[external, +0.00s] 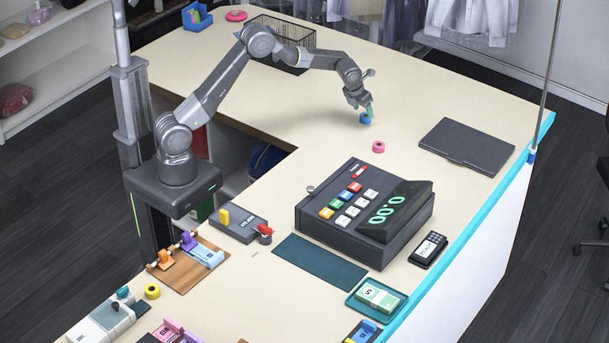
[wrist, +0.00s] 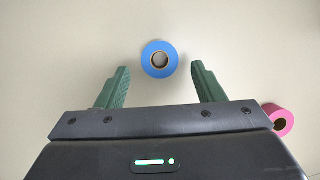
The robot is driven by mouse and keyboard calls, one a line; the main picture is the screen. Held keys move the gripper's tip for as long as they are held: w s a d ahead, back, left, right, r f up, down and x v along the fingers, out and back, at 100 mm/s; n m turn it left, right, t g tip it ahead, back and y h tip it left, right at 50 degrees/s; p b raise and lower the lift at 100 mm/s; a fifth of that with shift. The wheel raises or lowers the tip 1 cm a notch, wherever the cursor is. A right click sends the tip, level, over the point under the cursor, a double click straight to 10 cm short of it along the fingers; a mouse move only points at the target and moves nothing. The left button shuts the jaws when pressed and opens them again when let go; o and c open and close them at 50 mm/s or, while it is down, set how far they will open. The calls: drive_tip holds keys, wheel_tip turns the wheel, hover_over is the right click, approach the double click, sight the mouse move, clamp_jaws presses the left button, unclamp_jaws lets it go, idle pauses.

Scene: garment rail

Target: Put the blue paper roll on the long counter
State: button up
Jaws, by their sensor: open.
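The blue paper roll (external: 365,118) stands on the cream top of the long counter (external: 330,145), at the back right part. In the wrist view the blue roll (wrist: 160,59) shows end-on with its hollow core, centred just beyond the fingertips. My gripper (external: 365,106) is low over the counter, right at the blue roll in the external view. In the wrist view its green fingers (wrist: 160,78) are spread wide, with a gap on each side of the roll. Nothing is held.
A pink roll (external: 378,147) stands close by; it also shows in the wrist view (wrist: 280,121), right of my gripper. A black laptop-like case (external: 466,147) lies to the right. A cash register (external: 364,211) stands nearer the front. A wire basket (external: 281,42) stands behind. Counter around the blue roll is clear.

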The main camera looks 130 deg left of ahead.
drive_tip(key=b+v, duration=0.1)
drive_tip(key=v, duration=0.7)
drive_tip(key=shift+d+r, duration=0.2)
drive_tip(key=shift+r, duration=0.2)
